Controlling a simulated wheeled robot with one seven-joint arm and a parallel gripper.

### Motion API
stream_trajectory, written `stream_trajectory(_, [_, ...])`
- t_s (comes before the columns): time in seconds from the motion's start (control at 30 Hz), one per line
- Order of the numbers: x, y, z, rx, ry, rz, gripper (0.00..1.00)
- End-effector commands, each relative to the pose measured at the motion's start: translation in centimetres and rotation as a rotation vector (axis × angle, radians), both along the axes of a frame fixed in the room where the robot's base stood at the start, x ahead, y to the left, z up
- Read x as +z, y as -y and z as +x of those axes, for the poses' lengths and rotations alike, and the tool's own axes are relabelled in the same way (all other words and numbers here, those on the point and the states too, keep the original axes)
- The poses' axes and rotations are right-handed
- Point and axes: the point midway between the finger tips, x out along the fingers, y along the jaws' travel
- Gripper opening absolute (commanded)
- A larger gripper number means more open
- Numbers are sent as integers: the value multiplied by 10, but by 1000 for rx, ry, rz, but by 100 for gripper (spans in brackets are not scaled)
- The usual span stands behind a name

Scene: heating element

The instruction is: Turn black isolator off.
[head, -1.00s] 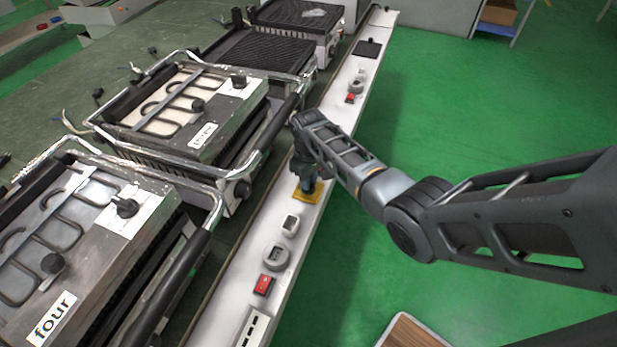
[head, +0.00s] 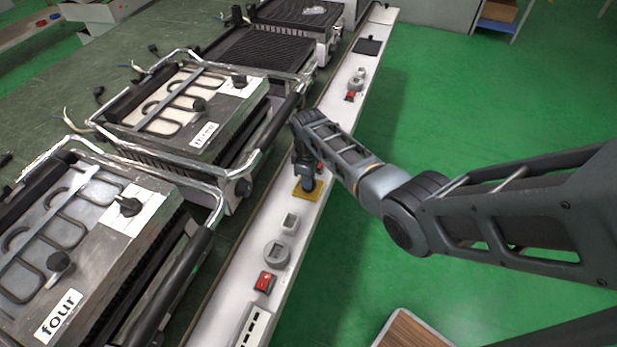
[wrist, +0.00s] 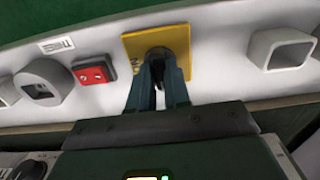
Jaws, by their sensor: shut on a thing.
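The black isolator is a dark rotary knob (wrist: 158,56) on a yellow square plate (wrist: 176,38), set on the white panel. In the wrist view my gripper (wrist: 158,82) is shut on the knob, and its fingers hide much of it. In the head view the yellow plate (head: 308,192) shows on the white strip, with my gripper (head: 307,183) over it. The knob itself is hidden there by the gripper. Its exact angle is hard to tell.
On the panel, a red switch (wrist: 94,71) and a round grey socket (wrist: 44,84) lie left of the plate. A grey square frame (wrist: 282,50) stands to the right. Grills labelled "four" (head: 58,316) and "three" (head: 203,135) stand beside the strip.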

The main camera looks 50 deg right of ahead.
Motion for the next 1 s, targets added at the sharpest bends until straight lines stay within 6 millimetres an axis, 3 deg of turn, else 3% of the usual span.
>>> stream_trajectory(0.27, [-1,0,0,3,-1,1,0])
stream_trajectory(0.3, [-1,0,0,3,-1,0,18])
stream_trajectory(0.57, [0,0,0,2,0,0,43])
stream_trajectory(0.83, [2,0,0,1,1,-1,43])
stream_trajectory(1.0, [21,0,1,1,4,0,43])
